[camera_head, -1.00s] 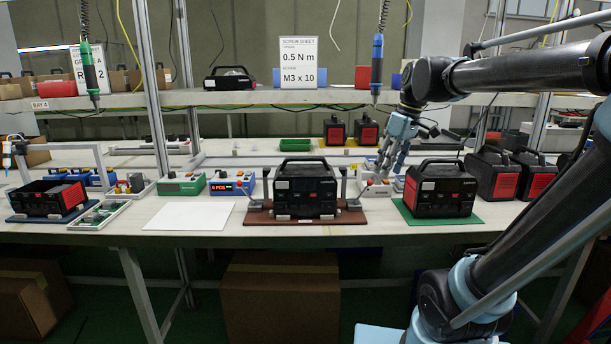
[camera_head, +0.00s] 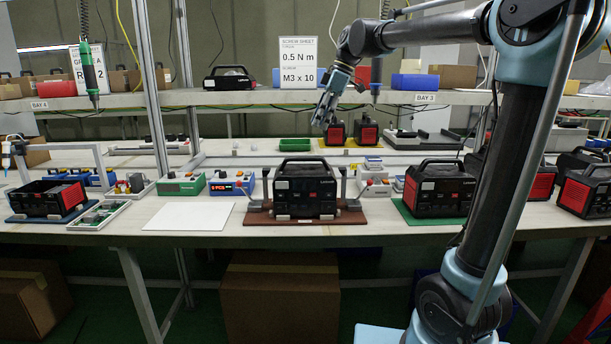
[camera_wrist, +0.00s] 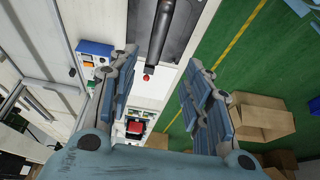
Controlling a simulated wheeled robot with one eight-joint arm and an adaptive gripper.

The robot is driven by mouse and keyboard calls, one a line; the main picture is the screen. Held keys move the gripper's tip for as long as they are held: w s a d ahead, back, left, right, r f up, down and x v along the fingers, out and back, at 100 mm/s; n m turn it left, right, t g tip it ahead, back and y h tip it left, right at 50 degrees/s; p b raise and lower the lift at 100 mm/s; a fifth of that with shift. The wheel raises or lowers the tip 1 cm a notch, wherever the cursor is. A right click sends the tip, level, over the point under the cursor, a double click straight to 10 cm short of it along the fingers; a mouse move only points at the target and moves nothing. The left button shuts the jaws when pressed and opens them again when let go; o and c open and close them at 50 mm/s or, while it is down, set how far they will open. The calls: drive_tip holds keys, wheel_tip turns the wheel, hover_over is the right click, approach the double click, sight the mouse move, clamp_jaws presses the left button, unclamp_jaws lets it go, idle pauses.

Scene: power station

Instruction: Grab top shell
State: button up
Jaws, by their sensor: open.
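A black power station with a top handle (camera_head: 305,190) stands upright in a brown fixture (camera_head: 262,216) between clamps, at the middle of the bench. Its upper casing and handle look like the top shell; I cannot see a seam. My gripper (camera_head: 325,108) is open and empty, raised well above the bench, above and slightly right of that unit. In the wrist view my gripper's fingers (camera_wrist: 160,62) are spread apart. A second black and red unit (camera_head: 440,190) stands on a green mat.
A white sheet (camera_head: 188,217) lies left of the fixture. A blue control box (camera_head: 232,184) and green box (camera_head: 181,184) stand behind it. An open black and red unit (camera_head: 47,200) is at far left. The upper shelf (camera_head: 200,97) and hanging screwdriver (camera_head: 376,75) are near my arm.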

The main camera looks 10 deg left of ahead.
approach(306, 157)
drive_tip(key=x, duration=0.5)
drive_tip(key=shift+s+a, duration=0.1)
drive_tip(key=shift+a, duration=0.1)
drive_tip(key=x, duration=0.4)
drive_tip(key=shift+w+f, duration=0.1)
drive_tip(key=shift+w, duration=0.2)
drive_tip(key=shift+s+a+f, duration=0.1)
drive_tip(key=shift+a+f, duration=0.15)
drive_tip(key=shift+f, duration=0.3)
drive_tip(key=shift+f, duration=0.2)
clamp_jaws()
